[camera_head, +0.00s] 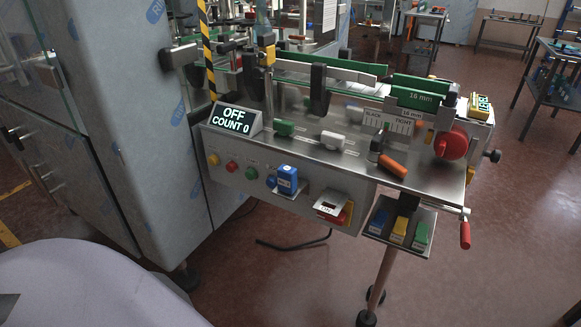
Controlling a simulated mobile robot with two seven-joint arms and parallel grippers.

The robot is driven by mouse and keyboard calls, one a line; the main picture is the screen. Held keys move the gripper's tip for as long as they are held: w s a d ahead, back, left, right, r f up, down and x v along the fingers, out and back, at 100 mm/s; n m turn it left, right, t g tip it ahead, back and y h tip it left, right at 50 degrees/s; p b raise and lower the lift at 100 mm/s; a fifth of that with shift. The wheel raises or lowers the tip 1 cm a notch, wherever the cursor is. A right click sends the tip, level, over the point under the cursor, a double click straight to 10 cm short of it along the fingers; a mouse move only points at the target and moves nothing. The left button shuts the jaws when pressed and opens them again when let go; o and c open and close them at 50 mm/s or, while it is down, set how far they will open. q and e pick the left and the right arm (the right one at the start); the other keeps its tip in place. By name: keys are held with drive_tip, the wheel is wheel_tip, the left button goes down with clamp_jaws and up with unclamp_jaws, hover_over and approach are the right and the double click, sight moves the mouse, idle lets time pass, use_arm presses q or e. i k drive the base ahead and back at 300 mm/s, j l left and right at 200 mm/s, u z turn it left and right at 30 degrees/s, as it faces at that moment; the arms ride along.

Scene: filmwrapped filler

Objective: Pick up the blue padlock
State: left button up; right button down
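The blue padlock (287,178) appears as a blue block with a pale label on the front control panel of the machine. It is upright at a small metal bracket (301,193), beside a round blue part. I cannot make out its shackle or how it is attached. Neither of my grippers is in view.
The panel (226,177) also carries red, green and yellow buttons and a red-yellow switch (347,212). A side shelf (409,242) holds blue, yellow and green pieces. A red-handled crank (465,235) projects at right. A tall grey cabinet (130,110) stands left; floor in front is mostly clear.

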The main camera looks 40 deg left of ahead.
sight(286, 176)
drive_tip(key=u, duration=1.15)
